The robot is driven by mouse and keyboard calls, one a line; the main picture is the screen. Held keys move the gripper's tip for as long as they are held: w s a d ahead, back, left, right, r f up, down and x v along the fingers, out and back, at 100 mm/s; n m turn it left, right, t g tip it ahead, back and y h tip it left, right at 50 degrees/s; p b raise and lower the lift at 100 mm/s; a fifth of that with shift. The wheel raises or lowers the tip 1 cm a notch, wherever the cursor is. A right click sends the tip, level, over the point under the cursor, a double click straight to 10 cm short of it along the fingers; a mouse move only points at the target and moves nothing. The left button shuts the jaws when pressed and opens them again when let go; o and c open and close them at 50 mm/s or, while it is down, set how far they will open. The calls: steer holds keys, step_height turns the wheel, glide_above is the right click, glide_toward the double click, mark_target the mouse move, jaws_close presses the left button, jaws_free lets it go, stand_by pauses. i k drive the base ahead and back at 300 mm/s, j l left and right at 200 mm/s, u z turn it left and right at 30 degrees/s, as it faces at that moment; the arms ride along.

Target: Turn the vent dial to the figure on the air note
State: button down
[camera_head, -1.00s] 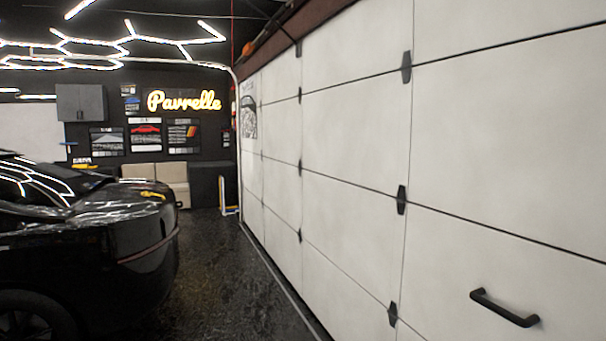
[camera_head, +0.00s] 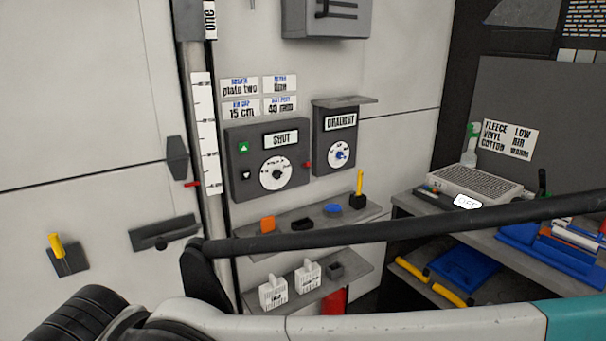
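Two dials show on the wall. One white dial (camera_head: 275,173) is on a grey box (camera_head: 240,135) with a "SHUT" plate and up and down arrow buttons. A smaller dial (camera_head: 338,154) with a blue knob is on a box whose plate seems to read "DRAUGHT" (camera_head: 341,121). I cannot tell for sure which is the vent dial. Their figures are too small to read. Several notes hang above; one, apparently headed "air gap", reads "15 cm" (camera_head: 242,109). My gripper is not in view; parts of my arm cross the foreground, well short of the wall.
A vertical scale (camera_head: 206,130) with a red pointer stands left of the boxes. Below are two small shelves (camera_head: 290,226) with small items and white tagged bottles. A grey bench (camera_head: 410,205) with trays and tools is at right. A dark handle (camera_head: 165,232) is on the door.

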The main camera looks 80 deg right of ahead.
mark_target(276, 173)
steer(key=z, duration=2.35)
